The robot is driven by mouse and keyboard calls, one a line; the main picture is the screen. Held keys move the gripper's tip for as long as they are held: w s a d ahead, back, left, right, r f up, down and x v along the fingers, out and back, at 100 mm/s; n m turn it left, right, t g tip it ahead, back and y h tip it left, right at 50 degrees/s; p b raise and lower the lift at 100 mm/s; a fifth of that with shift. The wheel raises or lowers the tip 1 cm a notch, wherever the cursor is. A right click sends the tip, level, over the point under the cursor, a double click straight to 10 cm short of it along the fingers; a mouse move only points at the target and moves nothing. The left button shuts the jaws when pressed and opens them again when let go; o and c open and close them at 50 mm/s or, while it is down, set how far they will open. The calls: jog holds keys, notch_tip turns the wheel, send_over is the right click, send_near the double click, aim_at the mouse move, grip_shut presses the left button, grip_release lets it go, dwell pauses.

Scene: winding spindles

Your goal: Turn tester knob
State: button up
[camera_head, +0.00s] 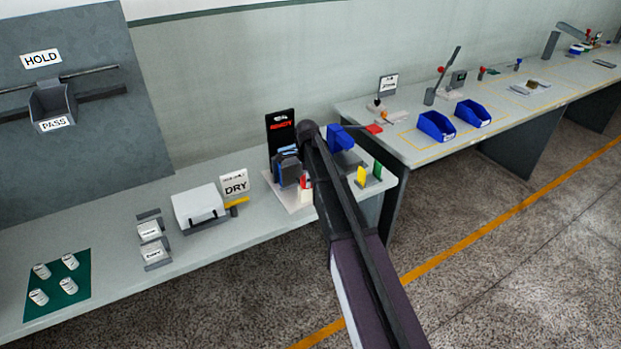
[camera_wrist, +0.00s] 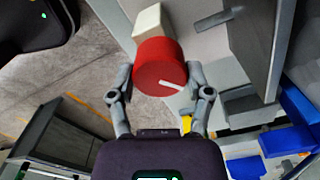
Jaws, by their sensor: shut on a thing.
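The red round knob (camera_wrist: 160,62) with a white pointer line sits between the two fingers of my gripper (camera_wrist: 160,82) in the wrist view. The fingers press on its left and right sides, so the gripper is shut on it. The pointer line slants down to the right in that view. A cream block (camera_wrist: 152,20) adjoins the knob. In the head view, my arm crosses the tester station and hides part of it. A black display (camera_head: 280,132) with red lettering stands at its back.
A white box (camera_head: 199,205) and a DRY sign (camera_head: 235,185) stand left of the station. Yellow (camera_head: 361,176) and green (camera_head: 378,170) upright pieces stand right of my arm. Blue bins (camera_head: 436,126) sit on the right-hand table.

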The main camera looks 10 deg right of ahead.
jog(key=m, duration=0.4)
jog(key=shift+w+a+m, duration=0.2)
jog(key=shift+w+m, duration=0.1)
jog(key=shift+m, duration=1.6)
jog(key=o, duration=1.1)
jog(key=shift+f, duration=0.1)
jog(key=shift+o, duration=0.2)
jog(key=shift+s+d, duration=0.1)
